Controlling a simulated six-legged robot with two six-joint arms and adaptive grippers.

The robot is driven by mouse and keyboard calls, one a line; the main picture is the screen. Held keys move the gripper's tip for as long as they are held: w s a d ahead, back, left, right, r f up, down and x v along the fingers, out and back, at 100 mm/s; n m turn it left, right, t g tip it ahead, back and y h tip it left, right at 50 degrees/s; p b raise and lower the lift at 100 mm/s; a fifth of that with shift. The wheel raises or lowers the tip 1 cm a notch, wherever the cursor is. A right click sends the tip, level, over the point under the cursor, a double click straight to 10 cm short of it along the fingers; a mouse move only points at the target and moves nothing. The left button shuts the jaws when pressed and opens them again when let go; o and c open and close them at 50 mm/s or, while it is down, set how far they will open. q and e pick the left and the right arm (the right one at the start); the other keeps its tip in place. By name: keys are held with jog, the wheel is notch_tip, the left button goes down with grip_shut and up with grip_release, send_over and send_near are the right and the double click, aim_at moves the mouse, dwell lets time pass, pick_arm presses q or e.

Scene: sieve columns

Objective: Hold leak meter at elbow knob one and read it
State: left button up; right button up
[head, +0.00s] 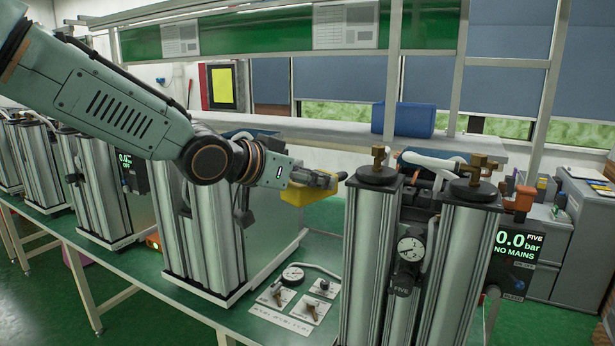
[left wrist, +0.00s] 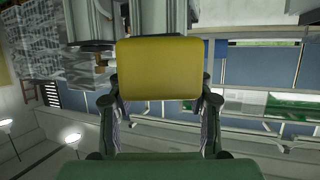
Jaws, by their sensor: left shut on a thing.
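My left gripper (head: 322,180) comes in from the left and is shut on a yellow box-like thing, likely the leak meter (head: 306,196). It is held in the air, left of the nearest sieve columns and apart from them. In the left wrist view the yellow meter (left wrist: 160,68) sits between the fingers with a plain face showing; no reading is visible. Brass elbow fittings with knobs stand on the column tops, one on the left column (head: 379,157) and one on the right column (head: 474,167). I cannot tell which is knob one. My right gripper is not in view.
The unit marked FIVE has a dial gauge (head: 411,248) and a display (head: 517,247) reading 0.0 bar, NO MAINS. A board with a gauge and small fittings (head: 296,297) lies on the green bench. More columns (head: 100,190) stand left. A blue bin (head: 405,120) sits behind.

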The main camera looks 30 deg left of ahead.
aim_at(328, 172)
pick_arm(q)
jog(key=w+d, duration=0.1)
jog(key=w+d+p, duration=0.1)
jog(key=w, duration=0.1)
jog(key=shift+w, duration=0.25)
jog(key=shift+w+d, duration=0.25)
jog(key=shift+w, duration=0.65)
jog(key=shift+w+d, duration=0.2)
jog(key=shift+w, duration=0.7)
jog(key=shift+w+d, duration=0.45)
jog(key=shift+w, duration=0.05)
jog(key=shift+s+a, duration=0.1)
jog(key=shift+a, duration=0.1)
jog(key=shift+d, duration=0.15)
